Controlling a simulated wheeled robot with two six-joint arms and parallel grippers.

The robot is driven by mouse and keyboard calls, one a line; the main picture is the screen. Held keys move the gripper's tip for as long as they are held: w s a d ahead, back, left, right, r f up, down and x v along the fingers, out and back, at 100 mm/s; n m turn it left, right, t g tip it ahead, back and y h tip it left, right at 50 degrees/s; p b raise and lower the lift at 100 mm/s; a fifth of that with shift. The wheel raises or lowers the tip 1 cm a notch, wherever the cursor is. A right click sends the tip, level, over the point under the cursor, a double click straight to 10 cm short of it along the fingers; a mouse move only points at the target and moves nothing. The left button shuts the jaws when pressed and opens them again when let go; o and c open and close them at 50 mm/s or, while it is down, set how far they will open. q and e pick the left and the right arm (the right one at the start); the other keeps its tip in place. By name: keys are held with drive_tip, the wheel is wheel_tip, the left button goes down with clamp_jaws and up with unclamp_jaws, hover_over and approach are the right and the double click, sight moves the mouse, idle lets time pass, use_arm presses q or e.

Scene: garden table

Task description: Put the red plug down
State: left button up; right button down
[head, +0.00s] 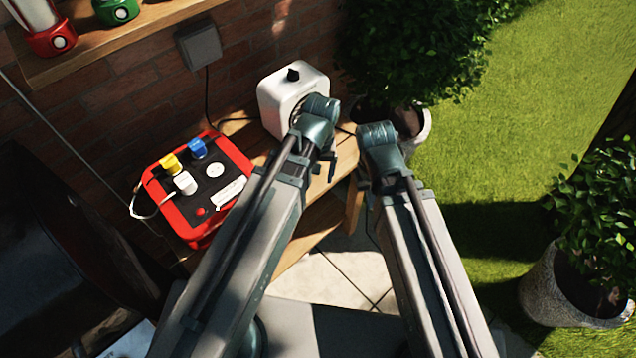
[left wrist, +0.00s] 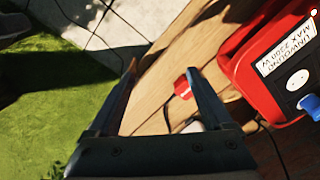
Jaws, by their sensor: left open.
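The red plug (left wrist: 182,88) lies on the wooden table (left wrist: 155,85) in the left wrist view, beside the inner side of one finger. It shows as a small red piece with a pale mark. My left gripper (left wrist: 161,68) is open, with its fingers apart over the table and nothing gripped between them. In the head view the left gripper (head: 326,168) hangs below its wrist, and my arm hides the plug. My right arm reaches in beside it; its fingers cannot be made out.
A red and black socket box (head: 238,158) stands left of my left arm, holding yellow (head: 171,163), blue (head: 197,148) and white (head: 185,183) plugs. A white box with a black knob (head: 292,75) stands behind my left wrist. Potted plants stand at the right.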

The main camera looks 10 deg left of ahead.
use_arm(q)
drive_tip(key=s+d+m, duration=0.3)
drive_tip(key=s+m, duration=0.2)
drive_tip(key=shift+s+m, duration=0.3)
idle(0.9)
